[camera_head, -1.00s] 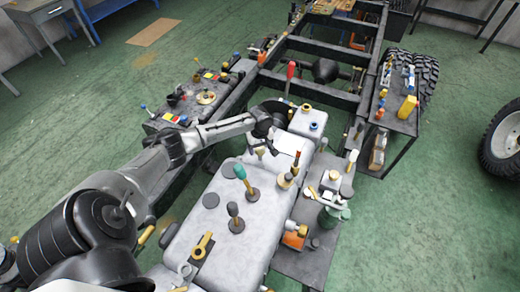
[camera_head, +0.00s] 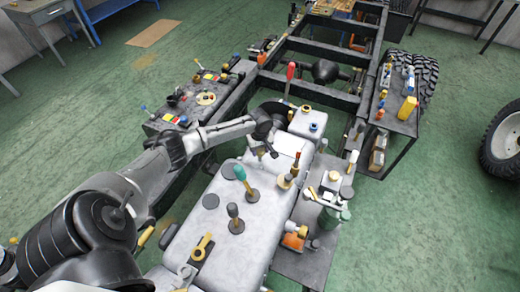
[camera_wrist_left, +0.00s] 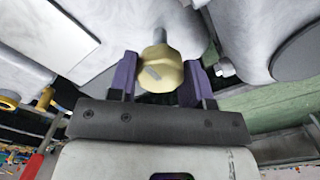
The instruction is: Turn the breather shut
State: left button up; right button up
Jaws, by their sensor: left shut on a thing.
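The breather (camera_wrist_left: 160,72) is a pale yellow, many-sided knob with a grey mark on its face and a short grey stem behind it. In the left wrist view it sits between the two purple fingers of my left gripper (camera_wrist_left: 158,80), which is shut on it. In the head view my left gripper (camera_head: 266,152) is over the middle of the grey casing, and I cannot make out the breather there. My right gripper is not in view.
The grey casing (camera_head: 190,225) carries upright levers, including a green-topped one (camera_head: 241,174) close to my left gripper. A red-handled lever (camera_head: 290,72) stands beyond the arm. Side benches with small parts flank the black chassis frame (camera_head: 312,88).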

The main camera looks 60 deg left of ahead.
pick_arm(q)
jog(key=shift+r+m+p, duration=0.2)
jog(key=shift+m+p, duration=0.3)
jog(key=shift+p, duration=0.2)
jog(key=shift+r+m+p, duration=0.1)
jog(key=shift+m+p, duration=1)
jog(key=shift+p, duration=0.1)
jog(key=m+p, duration=0.2)
jog(key=m, duration=0.1)
jog(key=shift+m, duration=0.3)
jog(key=m+p, duration=0.1)
jog(key=m, duration=0.1)
jog(key=shift+f+m, duration=0.2)
jog(key=shift+m, duration=0.2)
jog(key=m+p, duration=0.1)
jog(key=m, duration=0.1)
jog(key=shift+m, duration=0.3)
jog(key=m, duration=0.4)
jog(key=shift+m, duration=0.8)
jog(key=shift+w, duration=0.1)
